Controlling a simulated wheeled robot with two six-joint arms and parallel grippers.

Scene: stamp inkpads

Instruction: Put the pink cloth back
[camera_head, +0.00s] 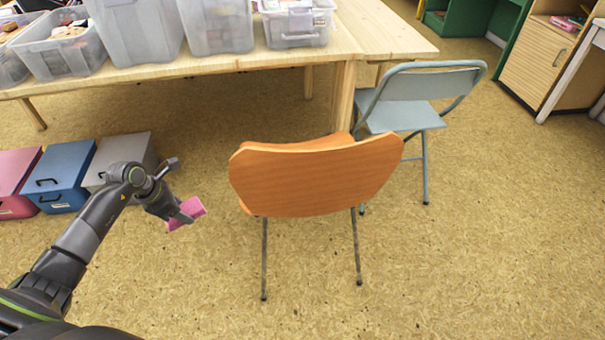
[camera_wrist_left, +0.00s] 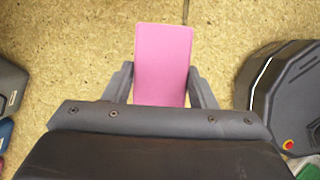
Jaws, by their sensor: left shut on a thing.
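The pink cloth (camera_head: 187,213) looks like a flat pink rectangle in the head view. My left gripper (camera_head: 184,216) is shut on it and holds it out above the floor, left of the orange chair. In the left wrist view the pink cloth (camera_wrist_left: 162,62) sticks out between the two fingers of my left gripper (camera_wrist_left: 161,84), with a finger against each side. My right gripper is not in view.
An orange chair (camera_head: 310,180) and a grey folding chair (camera_head: 405,117) stand on the floor. A wooden table (camera_head: 385,35) carries several clear bins (camera_head: 215,25). Pink, blue (camera_head: 62,178) and grey boxes stand at left. Floor (camera_head: 480,260) at right is clear.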

